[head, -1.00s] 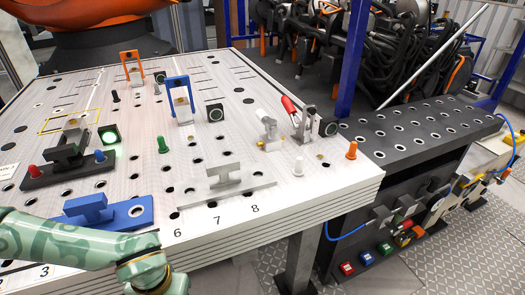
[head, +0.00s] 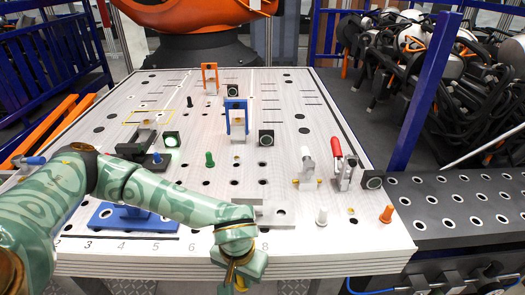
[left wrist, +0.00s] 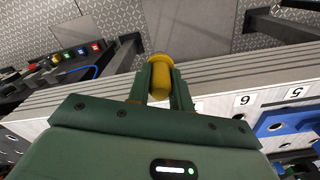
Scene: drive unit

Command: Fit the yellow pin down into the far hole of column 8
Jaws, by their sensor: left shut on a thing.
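My left gripper (head: 238,279) hangs at the front edge of the table, just past the number labels. In the left wrist view, its fingers (left wrist: 158,90) are shut on the yellow pin (left wrist: 161,78). The pin shows against the floor, beyond the table's edge. A bit of it shows below the gripper in the head view (head: 240,285). The label 8 (head: 265,246) lies on the table (head: 330,235) just right of my left wrist. A grey fixture (head: 272,213) stands behind that label and hides part of the column. I cannot make out the far hole. My right gripper is not in view.
A white pin (head: 321,216), an orange pin (head: 387,214) and a red-handled clamp (head: 341,163) stand to the right. A green pin (head: 209,159) and a blue frame (head: 236,117) stand farther back. A blue fixture (head: 120,217) lies under my forearm.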

